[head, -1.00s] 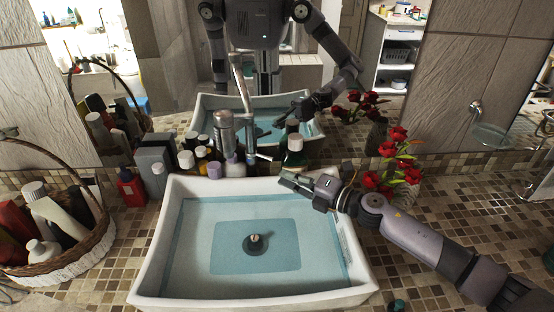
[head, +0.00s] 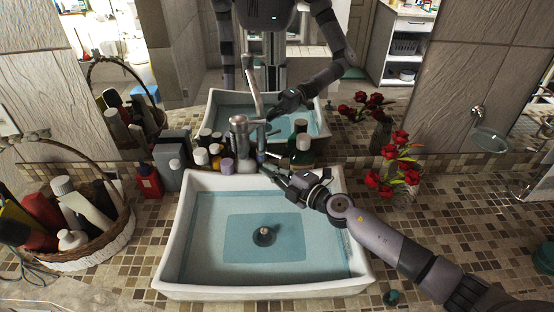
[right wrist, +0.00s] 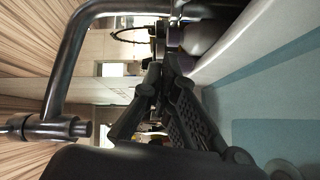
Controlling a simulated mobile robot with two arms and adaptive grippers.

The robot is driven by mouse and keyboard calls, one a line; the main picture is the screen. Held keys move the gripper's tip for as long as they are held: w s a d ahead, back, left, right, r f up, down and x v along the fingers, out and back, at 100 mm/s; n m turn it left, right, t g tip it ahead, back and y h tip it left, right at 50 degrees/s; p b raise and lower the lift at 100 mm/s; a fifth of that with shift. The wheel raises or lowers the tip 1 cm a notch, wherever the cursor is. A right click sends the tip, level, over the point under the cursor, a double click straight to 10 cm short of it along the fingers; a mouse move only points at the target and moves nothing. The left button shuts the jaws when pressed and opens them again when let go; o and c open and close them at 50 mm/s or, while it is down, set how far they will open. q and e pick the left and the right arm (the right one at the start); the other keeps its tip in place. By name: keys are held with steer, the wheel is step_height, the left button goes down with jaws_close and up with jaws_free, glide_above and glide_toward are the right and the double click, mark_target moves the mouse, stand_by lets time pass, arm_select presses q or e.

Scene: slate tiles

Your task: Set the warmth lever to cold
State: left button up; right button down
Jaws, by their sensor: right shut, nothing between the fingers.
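The grey metal faucet (head: 239,128) stands behind the sink, in front of the mirror. A thin grey bar rises above it; I cannot tell whether this is the warmth lever or a reflection. In the right wrist view a dark bent metal pipe (right wrist: 62,75) with a short cylindrical end fills the left side. My right gripper (head: 270,173) is over the sink's back rim, just in front and to the right of the faucet. Its fingers (right wrist: 158,72) are closed together and empty, apart from the bent pipe in the wrist view. My left gripper is out of view.
A white sink (head: 168,262) holds blue-tinted water. Several bottles (head: 201,158) crowd the left of the faucet, and a green bottle (head: 301,155) stands behind my right gripper. Red flowers (head: 400,138) stand at right, a wicker basket (head: 105,245) at left. The mirror is close behind.

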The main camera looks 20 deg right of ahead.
mark_target(274, 155)
steer(key=w+d+b, duration=0.1)
steer(key=w+d+f+b, duration=0.1)
steer(key=w, duration=0.1)
steer(key=shift+d, duration=0.35)
